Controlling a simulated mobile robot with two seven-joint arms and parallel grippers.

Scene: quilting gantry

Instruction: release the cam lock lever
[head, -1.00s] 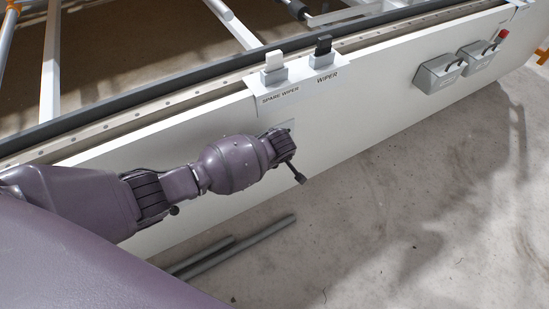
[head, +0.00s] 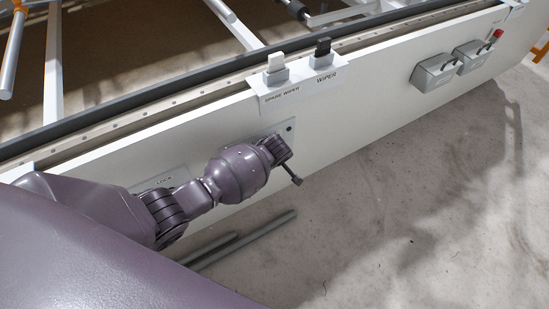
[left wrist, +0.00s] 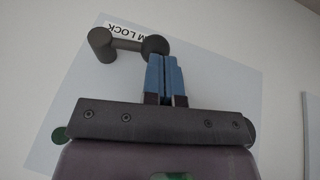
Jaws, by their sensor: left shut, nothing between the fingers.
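The cam lock lever (left wrist: 128,44) shows in the left wrist view: a dark round hub, a short arm running left and a thick knob at its end. It sits on a pale plate (left wrist: 215,85) with an upside-down label, partly covered, ending in "M LOCK". My left gripper (left wrist: 162,62) has its blue fingers shut and empty, with the tips at the hub's lower edge; I cannot tell whether they touch. In the head view, my left arm hides most of the plate (head: 286,127). A dark stub (head: 294,178), apparently the lever, sticks out past my wrist. My right gripper is out of view.
The white side panel (head: 370,105) carries a spare wiper switch (head: 276,68), a wiper switch (head: 322,53) and grey boxes (head: 438,72) further right. Another labelled plate (head: 170,180) is partly behind my arm. Grey bars (head: 245,240) lie on the floor; floor to the right is clear.

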